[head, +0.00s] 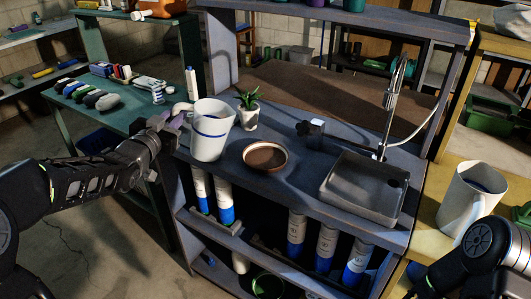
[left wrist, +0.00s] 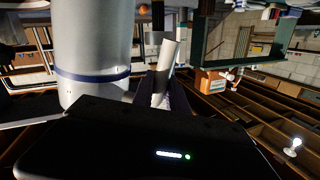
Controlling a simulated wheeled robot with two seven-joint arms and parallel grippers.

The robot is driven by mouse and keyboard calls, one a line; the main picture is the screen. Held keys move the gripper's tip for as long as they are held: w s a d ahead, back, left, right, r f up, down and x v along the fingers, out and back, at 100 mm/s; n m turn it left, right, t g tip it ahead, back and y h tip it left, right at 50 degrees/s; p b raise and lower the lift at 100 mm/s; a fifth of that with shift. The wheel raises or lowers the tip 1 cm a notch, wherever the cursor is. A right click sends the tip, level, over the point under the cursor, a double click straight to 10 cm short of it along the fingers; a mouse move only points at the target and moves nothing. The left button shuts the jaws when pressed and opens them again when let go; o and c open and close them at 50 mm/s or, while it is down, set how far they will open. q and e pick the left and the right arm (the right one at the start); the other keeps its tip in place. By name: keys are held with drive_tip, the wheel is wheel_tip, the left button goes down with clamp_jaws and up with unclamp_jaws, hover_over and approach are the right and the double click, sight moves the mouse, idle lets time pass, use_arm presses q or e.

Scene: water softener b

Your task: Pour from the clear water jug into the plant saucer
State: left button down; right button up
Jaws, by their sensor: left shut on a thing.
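The clear water jug (head: 211,135), pale with a blue band, is at the left end of the grey counter, nearly upright. I cannot tell whether its base touches the counter. My left gripper (head: 181,115) is shut on its handle, from the jug's left side. In the left wrist view the jug (left wrist: 95,50) fills the left part, and its handle (left wrist: 168,65) runs down between the fingers. The brown plant saucer (head: 265,156) lies flat on the counter, just right of the jug and apart from it. My right arm shows at bottom right, but its gripper is out of view.
A small potted plant (head: 248,111) stands behind the saucer. A dark valve-like piece (head: 311,129), a tap (head: 391,105) and a grey sink (head: 362,186) are to the right. Another pale jug (head: 466,203) stands on the yellow bench. Blue-and-white cylinders (head: 327,247) stand below the counter.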

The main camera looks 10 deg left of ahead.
sight(181, 108)
use_arm(q)
drive_tip(key=d+r+m, duration=0.2)
drive_tip(key=shift+w+d+r, duration=0.15)
drive_tip(key=shift+d+r, duration=0.15)
drive_tip(key=shift+r, duration=0.05)
drive_tip(key=shift+w+d+r+m+g+y+p, duration=0.1)
drive_tip(key=shift+d+r+m+g+y+p, duration=0.1)
drive_tip(key=shift+d+r+m+p, duration=0.25)
drive_tip(key=shift+w+d+r+m+g+y+p, duration=0.1)
drive_tip(key=shift+d+r+m+y+p, duration=0.1)
drive_tip(key=shift+d+m+p, duration=0.4)
drive_tip(key=shift+d+r+p, duration=0.15)
drive_tip(key=shift+d+p, duration=0.15)
drive_tip(key=shift+p, duration=0.6)
drive_tip(key=shift+f+b, duration=0.3)
drive_tip(key=shift+w+d+r+m+p, duration=0.1)
drive_tip(key=shift+d+r+m+p, duration=0.2)
drive_tip(key=shift+p, duration=0.4)
drive_tip(key=shift+d+f+m+p, duration=0.1)
drive_tip(key=shift+m+p, duration=0.25)
drive_tip(key=shift+p, duration=0.3)
drive_tip(key=shift+d+r+m+p, duration=0.1)
drive_tip(key=shift+d+m+p, duration=0.35)
drive_tip(key=shift+p, duration=0.75)
idle(2.7)
